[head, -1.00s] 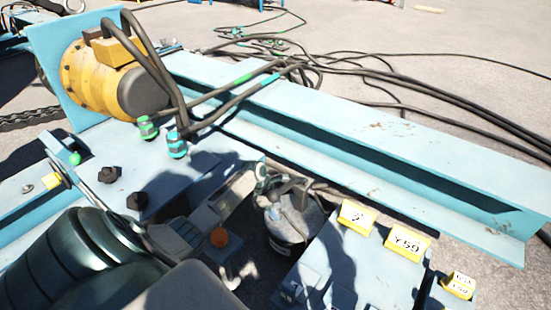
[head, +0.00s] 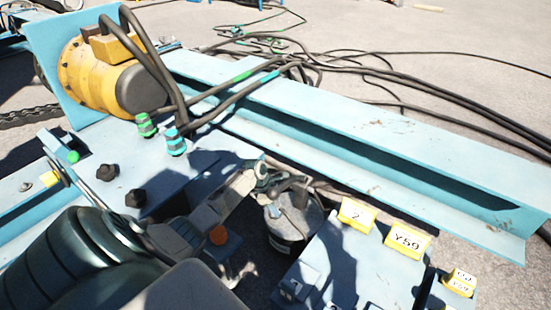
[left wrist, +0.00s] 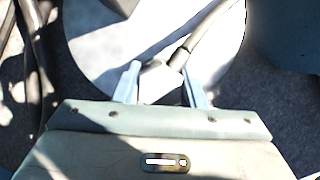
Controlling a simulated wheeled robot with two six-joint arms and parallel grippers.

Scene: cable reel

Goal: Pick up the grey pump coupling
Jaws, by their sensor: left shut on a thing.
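My left gripper (head: 259,172) reaches in from the lower left of the head view. Its fingertips are at the near side of a round grey pump (head: 303,216) with a dark band. In the left wrist view, the two pale blue fingers (left wrist: 162,76) stand on either side of the grey pump coupling (left wrist: 157,84) and are shut on it. A grey hose (left wrist: 201,35) leads from the coupling to the upper right. In the head view the coupling is mostly hidden by the gripper. My right gripper is out of view.
A long blue beam (head: 360,130) runs behind the pump. A yellow motor (head: 105,75) with hoses and green and blue connectors (head: 176,142) stands at upper left. A blue block with yellow labels (head: 408,238) stands close on the right. Black cables lie on the ground beyond.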

